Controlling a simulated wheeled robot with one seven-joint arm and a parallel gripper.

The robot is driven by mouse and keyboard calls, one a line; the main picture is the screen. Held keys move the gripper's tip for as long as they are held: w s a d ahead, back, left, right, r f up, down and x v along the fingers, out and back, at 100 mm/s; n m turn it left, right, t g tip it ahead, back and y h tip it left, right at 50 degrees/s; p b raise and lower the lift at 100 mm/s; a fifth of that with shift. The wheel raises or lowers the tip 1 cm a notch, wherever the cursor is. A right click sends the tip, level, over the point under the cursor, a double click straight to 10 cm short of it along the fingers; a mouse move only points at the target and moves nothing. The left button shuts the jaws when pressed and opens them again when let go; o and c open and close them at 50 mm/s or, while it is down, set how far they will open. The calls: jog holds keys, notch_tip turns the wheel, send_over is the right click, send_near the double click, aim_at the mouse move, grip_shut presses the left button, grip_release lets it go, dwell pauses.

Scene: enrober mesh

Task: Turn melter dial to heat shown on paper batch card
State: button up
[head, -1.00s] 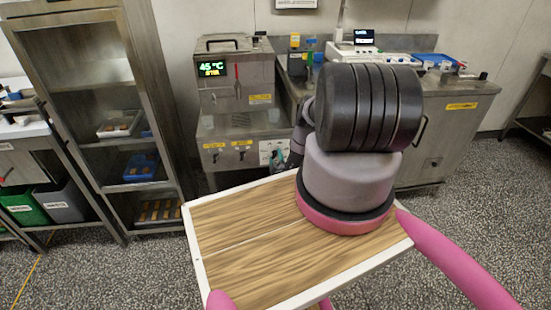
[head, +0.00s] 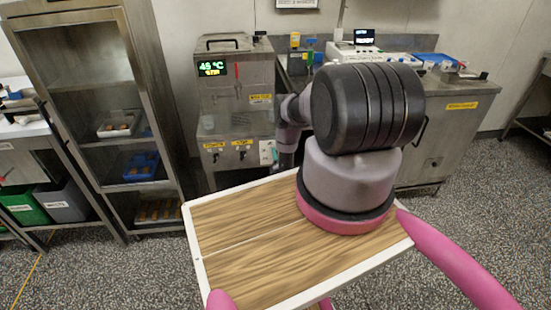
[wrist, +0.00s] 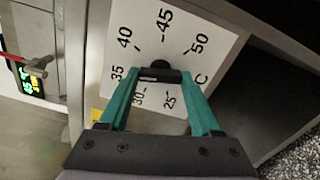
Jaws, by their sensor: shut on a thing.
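The melter (head: 236,90) is a steel box at the centre back, with a lit display (head: 210,68) that appears to read 45 °C above a smaller yellow line. Its white dial plate (head: 266,150) is partly hidden by my arm. In the wrist view the plate (wrist: 200,38) carries marks from 25 to 50 and a C. My gripper (wrist: 162,76) has its teal fingers on both sides of the black dial knob (wrist: 159,70), shut on it. I cannot tell which mark the knob points at. I cannot pick out a readable batch card.
Two more controls with yellow labels (head: 214,146) sit left of the dial plate. A steel counter (head: 455,115) with equipment stands to the right, and a steel rack (head: 85,75) with trays to the left. A red-handled lever (wrist: 28,60) shows near the display in the wrist view.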

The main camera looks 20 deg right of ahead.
jog(key=shift+s+n, duration=0.1)
jog(key=shift+n, duration=0.8)
jog(key=shift+f, duration=0.1)
jog(key=o, duration=1.4)
jog(key=v, duration=1)
jog(key=shift+s+a, duration=0.1)
jog(key=shift+s, duration=0.3)
